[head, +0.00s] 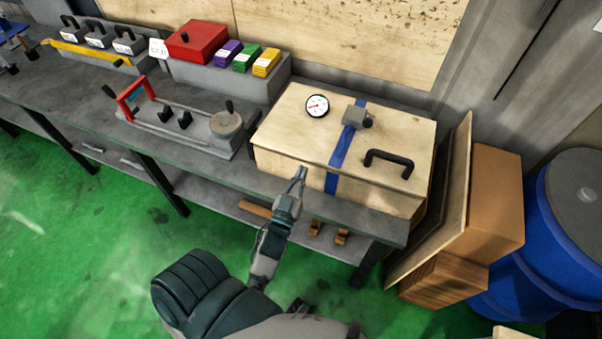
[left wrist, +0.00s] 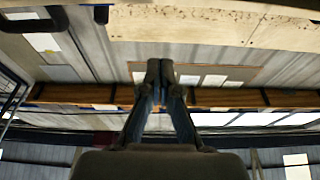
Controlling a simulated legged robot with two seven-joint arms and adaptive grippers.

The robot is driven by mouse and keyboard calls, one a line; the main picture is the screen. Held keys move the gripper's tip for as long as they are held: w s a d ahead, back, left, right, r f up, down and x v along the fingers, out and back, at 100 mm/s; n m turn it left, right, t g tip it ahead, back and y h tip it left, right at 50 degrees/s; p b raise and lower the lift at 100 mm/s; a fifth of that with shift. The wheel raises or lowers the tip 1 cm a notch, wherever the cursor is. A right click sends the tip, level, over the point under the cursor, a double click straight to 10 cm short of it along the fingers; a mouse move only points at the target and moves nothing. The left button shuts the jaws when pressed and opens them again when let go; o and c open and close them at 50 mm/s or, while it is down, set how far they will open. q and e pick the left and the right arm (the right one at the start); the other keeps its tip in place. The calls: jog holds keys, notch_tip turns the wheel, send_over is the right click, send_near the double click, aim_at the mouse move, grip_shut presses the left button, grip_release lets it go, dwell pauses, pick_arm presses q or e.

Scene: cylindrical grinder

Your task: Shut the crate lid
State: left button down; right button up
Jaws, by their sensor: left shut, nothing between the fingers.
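The light wooden crate (head: 290,165) stands at the right end of the grey workbench. Its lid (head: 400,135) lies down over the box, with no clear gap along the front edge. The lid carries a black handle (head: 389,160), a blue strap, a round dial gauge and a grey block. My left gripper (head: 302,172) is shut and empty, in front of the crate's front wall, close to the lid's front edge. I cannot tell whether it touches. Its closed fingers also show in the left wrist view (left wrist: 160,68). My right gripper is out of view.
A red box (head: 198,42) and small coloured boxes sit behind. Boards, a cardboard box (head: 496,200) and a blue drum (head: 560,235) crowd the right. Green floor is open at left.

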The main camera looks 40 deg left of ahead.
pick_arm(q)
jog(key=p+x, duration=0.1)
jog(key=x, duration=0.7)
jog(key=f, duration=0.2)
jog(key=s+f, duration=0.1)
jog(key=f, duration=0.1)
jog(key=shift+d+b, duration=0.25)
jog(key=shift+b, duration=0.15)
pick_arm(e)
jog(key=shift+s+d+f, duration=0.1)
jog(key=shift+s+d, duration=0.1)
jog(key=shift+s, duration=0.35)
pick_arm(q)
jog(key=shift+a+f, duration=0.1)
jog(key=shift+a, duration=0.1)
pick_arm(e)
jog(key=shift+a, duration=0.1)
